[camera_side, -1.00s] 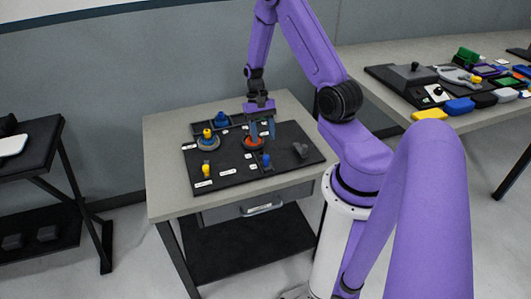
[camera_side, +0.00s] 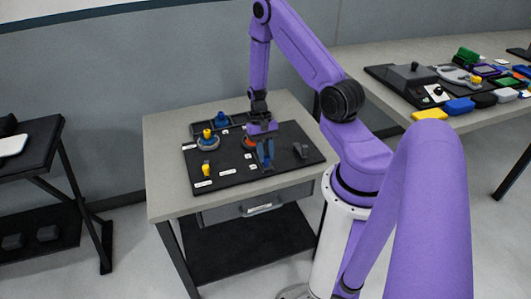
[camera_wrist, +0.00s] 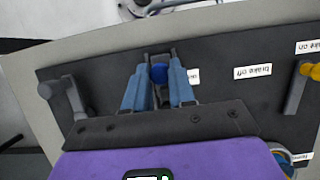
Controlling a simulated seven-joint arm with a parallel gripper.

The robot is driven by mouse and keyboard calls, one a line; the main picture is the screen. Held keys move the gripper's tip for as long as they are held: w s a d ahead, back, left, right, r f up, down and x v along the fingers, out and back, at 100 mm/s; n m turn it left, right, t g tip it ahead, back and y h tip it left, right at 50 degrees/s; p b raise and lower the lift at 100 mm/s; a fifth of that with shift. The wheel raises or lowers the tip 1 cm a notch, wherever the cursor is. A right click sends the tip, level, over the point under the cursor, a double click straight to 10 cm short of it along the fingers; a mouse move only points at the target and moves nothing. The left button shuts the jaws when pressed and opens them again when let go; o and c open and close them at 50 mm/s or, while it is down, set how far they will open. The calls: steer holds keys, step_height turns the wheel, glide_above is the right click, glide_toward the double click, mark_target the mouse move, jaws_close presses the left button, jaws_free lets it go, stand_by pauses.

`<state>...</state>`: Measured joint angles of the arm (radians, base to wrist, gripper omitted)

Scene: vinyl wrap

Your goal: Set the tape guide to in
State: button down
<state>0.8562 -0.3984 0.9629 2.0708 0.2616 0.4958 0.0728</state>
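My gripper (camera_side: 266,160) is over the front-right part of the dark panel (camera_side: 229,179). In the wrist view its two blue fingers (camera_wrist: 159,88) are apart, one on each side of a small blue knob (camera_wrist: 159,73) on a dark slotted mount. I see a gap between the fingers and cannot tell whether either touches the knob. A small label (camera_wrist: 193,76) beside the knob is partly hidden by a finger. No readable label shows which control is the tape guide.
A grey crank-like part (camera_wrist: 65,97) stands left of the gripper in the wrist view. A yellow-knobbed lever (camera_wrist: 302,78) is at the right, near a "brake off" label (camera_wrist: 252,71). An orange-red dial (camera_side: 248,142) and a yellow-topped dial (camera_side: 208,141) sit farther back.

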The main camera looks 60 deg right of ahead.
steer(key=shift+w+d, duration=2)
steer(key=c, duration=0.9)
jaws_free()
steer(key=shift+c, duration=0.2)
steer(key=shift+r, duration=0.15)
steer(key=v, duration=1.7)
steer(key=shift+r, duration=0.1)
